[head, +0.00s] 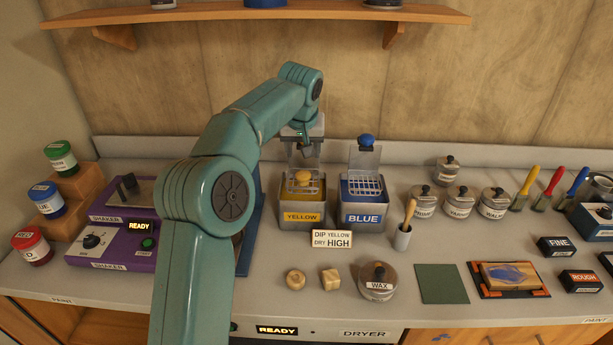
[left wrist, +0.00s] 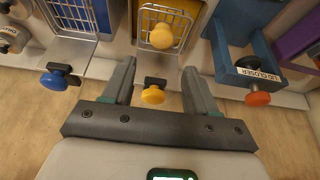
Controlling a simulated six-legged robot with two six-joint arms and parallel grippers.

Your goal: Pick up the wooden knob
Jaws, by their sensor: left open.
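A round wooden knob (head: 295,279) lies on the bench in the head view, left of a squarer wooden piece (head: 330,279). A round yellow knob (left wrist: 162,36) sits in the wire basket of the yellow dip tank (head: 302,217); it also shows in the head view (head: 302,178). My left gripper (left wrist: 159,70) is open above the back of that tank. The basket's yellow handle ball (left wrist: 153,96) shows between its fingers; contact cannot be told. In the head view the gripper (head: 304,150) is partly hidden by its arm. My right gripper is not in view.
The blue dip tank (head: 364,214) with its blue handle ball (head: 366,141) stands right of the yellow one. A sign (head: 332,239) reads dip yellow, dry high. A wax tin (head: 378,283) and purple shaker (head: 125,239) stand nearby. A lid closer (left wrist: 258,73) is beside the yellow tank.

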